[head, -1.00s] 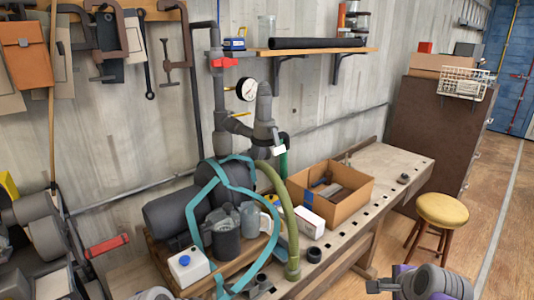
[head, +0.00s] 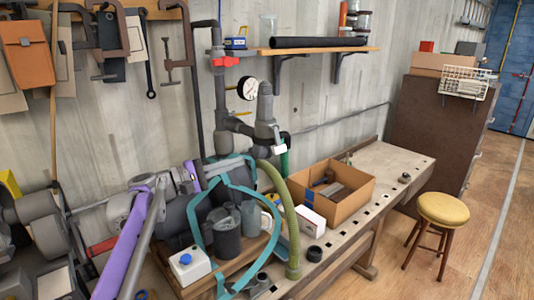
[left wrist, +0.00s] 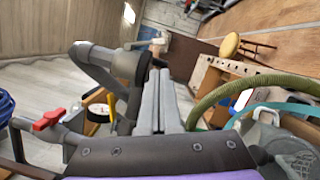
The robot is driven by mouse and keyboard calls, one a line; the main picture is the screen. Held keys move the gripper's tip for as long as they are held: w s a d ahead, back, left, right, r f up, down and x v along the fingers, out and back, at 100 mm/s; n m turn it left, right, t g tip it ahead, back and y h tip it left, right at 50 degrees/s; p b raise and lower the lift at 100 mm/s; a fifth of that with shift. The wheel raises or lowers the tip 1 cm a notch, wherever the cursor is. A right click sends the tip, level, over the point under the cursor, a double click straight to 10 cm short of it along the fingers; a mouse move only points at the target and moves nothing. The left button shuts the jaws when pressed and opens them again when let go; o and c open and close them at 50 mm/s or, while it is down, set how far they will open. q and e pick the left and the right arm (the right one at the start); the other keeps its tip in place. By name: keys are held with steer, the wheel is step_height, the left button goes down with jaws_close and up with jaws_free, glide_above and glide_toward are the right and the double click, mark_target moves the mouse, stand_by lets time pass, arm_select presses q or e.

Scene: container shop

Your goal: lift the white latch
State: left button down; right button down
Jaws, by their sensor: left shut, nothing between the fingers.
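The white latch (head: 280,149) is a small white piece on the right side of the grey pipe fitting, below the round gauge. In the left wrist view the white latch (left wrist: 160,41) shows beyond the fingertips, at the end of the grey pipe (left wrist: 125,62). My left gripper (head: 249,162) reaches in from the left, just left of and slightly below the latch, and does not appear to touch it. In the left wrist view the fingers of my left gripper (left wrist: 159,74) are together, with nothing between them. My right gripper is out of view.
The gauge (head: 247,88) and red valve handle (head: 224,62) are above the fitting. A green hose (head: 288,215) and teal strap (head: 195,222) loop below. A cardboard box (head: 345,206) stands on the workbench (head: 385,160). A shelf (head: 310,51) is overhead.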

mark_target(278, 141)
arm_select(q)
steer(key=shift+d, duration=0.1)
